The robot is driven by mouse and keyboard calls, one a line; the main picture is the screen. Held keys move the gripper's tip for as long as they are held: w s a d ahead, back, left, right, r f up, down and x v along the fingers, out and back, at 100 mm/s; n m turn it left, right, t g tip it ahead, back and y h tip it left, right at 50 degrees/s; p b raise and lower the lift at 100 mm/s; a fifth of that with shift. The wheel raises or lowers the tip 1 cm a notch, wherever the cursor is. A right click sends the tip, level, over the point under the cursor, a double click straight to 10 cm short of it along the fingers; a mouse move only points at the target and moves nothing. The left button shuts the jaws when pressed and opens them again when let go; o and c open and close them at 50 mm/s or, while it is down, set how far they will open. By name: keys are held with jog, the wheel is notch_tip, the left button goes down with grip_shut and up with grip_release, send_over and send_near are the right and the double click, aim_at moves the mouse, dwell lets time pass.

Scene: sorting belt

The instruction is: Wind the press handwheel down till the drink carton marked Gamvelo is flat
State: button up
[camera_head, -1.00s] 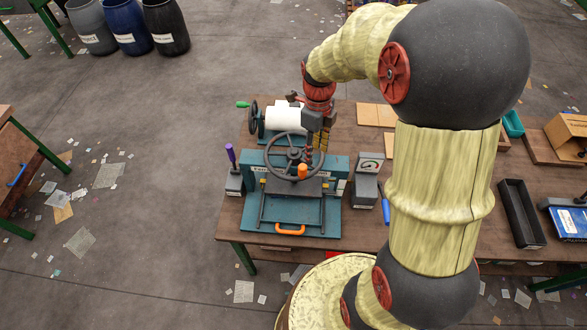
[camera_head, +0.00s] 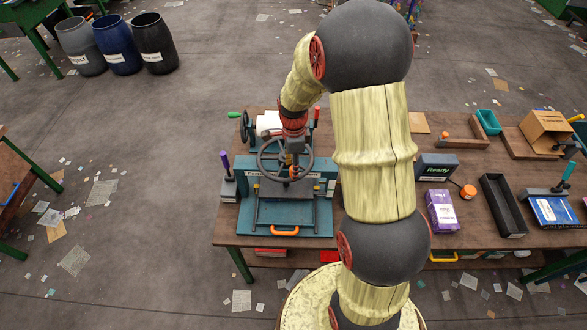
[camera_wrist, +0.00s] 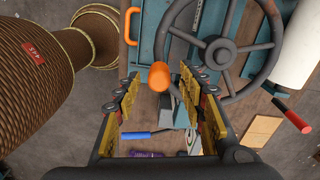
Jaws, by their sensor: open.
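The teal press (camera_head: 285,212) stands on the bench with its dark spoked handwheel (camera_head: 262,168), also in the wrist view (camera_wrist: 270,50). The wheel's orange knob (camera_wrist: 159,76) shows between my open fingers in the wrist view, with gaps on both sides. In the head view my gripper (camera_head: 292,160) is over the wheel, close to the orange knob (camera_head: 294,172). An orange handle (camera_head: 285,231) is at the press front. No carton shows in the press; its middle is partly hidden. A purple carton (camera_head: 442,210) stands to the right, its print unreadable.
A display reading Ready (camera_head: 437,167) stands behind the purple carton. A black tray (camera_head: 503,205), a cardboard box (camera_head: 547,132) and a blue clipboard-like item (camera_head: 553,211) are farther right. A purple-handled tool (camera_head: 226,172) stands left of the press. Three barrels (camera_head: 118,46) stand on the floor.

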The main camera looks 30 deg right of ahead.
jog(key=shift+f, duration=1.05)
jog(key=shift+c, duration=1.2)
jog(key=c, duration=0.8)
grip_shut()
